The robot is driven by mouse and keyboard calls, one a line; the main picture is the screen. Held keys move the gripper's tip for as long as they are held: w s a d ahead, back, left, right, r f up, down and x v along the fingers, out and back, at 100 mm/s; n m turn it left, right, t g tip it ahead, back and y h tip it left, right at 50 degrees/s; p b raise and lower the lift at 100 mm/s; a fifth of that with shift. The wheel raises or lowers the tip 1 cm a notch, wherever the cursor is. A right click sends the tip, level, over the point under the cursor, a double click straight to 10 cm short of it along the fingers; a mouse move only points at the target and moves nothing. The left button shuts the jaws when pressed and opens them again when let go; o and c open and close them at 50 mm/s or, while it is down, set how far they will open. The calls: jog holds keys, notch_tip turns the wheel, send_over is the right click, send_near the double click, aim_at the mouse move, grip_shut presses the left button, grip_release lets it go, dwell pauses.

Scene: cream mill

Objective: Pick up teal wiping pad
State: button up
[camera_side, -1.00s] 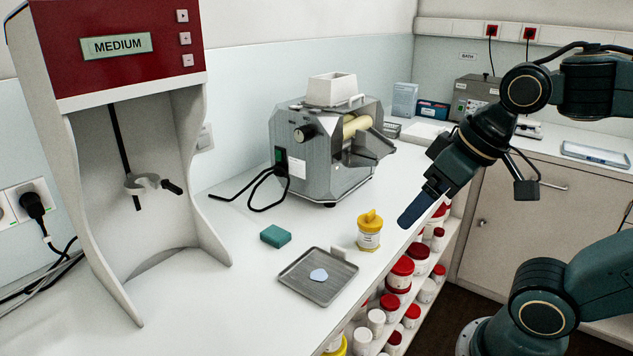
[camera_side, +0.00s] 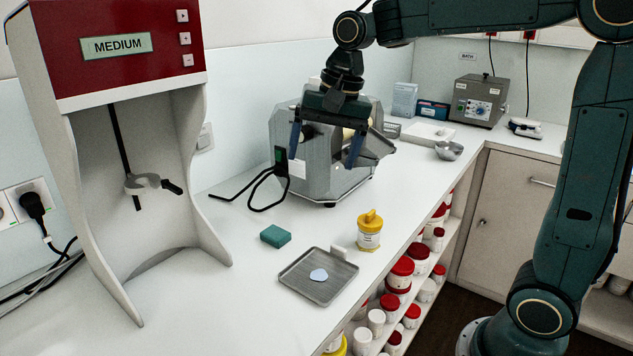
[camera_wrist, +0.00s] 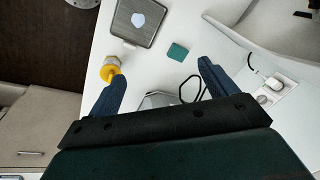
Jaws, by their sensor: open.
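The teal wiping pad (camera_side: 275,236) is a small block lying on the white bench, left of the grey metal tray. It also shows in the wrist view (camera_wrist: 177,52), ahead of and between the two blue fingers, nearer the right one. My gripper (camera_side: 324,158) is open and empty, pointing down in front of the grey mill, well above the bench. In the side view it is up and to the right of the pad. In the wrist view the gripper (camera_wrist: 160,82) has its fingers spread wide. Nothing covers the pad in either view.
The grey tray (camera_side: 318,287) with a pale blob, and a yellow-lidded jar (camera_side: 369,231), stand near the pad. A red and white dispenser (camera_side: 120,80) stands left. Bench around the pad is clear.

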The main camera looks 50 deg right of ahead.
jog(key=w+d+f+m+g, duration=0.2)
jog(key=w+d+f+m, duration=0.2)
jog(key=w+f+m, duration=0.4)
jog(key=w+f, duration=0.3)
jog(key=w, duration=0.4)
jog(key=shift+w+g, duration=0.3)
send_over(275, 232)
jog(key=d, duration=0.1)
jog(key=shift+f, duration=4.25)
jog(key=shift+a+f, duration=0.2)
jog(key=shift+f, duration=1.1)
jog(key=shift+a+f, duration=0.2)
jog(key=shift+f, duration=1.05)
jog(key=c, duration=1.1)
